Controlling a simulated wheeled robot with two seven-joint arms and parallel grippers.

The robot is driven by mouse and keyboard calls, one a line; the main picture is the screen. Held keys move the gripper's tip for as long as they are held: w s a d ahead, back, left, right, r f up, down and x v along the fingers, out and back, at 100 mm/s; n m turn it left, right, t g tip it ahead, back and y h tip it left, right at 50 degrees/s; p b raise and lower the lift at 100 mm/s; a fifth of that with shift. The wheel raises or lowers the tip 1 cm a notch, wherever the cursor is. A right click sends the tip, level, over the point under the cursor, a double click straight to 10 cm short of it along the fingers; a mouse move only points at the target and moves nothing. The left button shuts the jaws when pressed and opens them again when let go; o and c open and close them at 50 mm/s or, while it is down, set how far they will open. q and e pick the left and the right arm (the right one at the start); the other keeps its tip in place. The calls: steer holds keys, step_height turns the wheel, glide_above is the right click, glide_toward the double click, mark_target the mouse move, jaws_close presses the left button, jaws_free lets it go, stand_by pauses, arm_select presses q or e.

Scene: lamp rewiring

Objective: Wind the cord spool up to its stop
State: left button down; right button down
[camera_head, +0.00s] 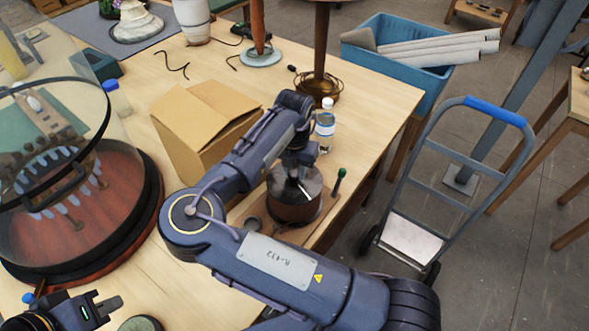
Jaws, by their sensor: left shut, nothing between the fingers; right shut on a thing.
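The cord spool (296,208) is a brown drum with a grey metal top, standing on a wooden base near the table's right edge. A thin post with a green knob (340,173) stands just right of it. My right gripper (299,176) points down at the top of the spool and is shut on part of it. My wrist hides most of the grip, so the exact part held is unclear. My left gripper (108,306) is at the bottom left, shut and empty, well apart from the spool.
A clear bottle (325,128) stands behind the spool. A large glass dome (65,140) on a dark red base fills the left. A hand truck (430,190) is on the floor at right.

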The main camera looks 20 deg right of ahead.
steer(key=shift+a, duration=0.1)
stand_by(0.4)
steer(key=c, duration=1.1)
jaws_free()
steer(key=shift+r, duration=0.1)
step_height(320, 180, up, 8)
steer(key=shift+f, duration=0.25)
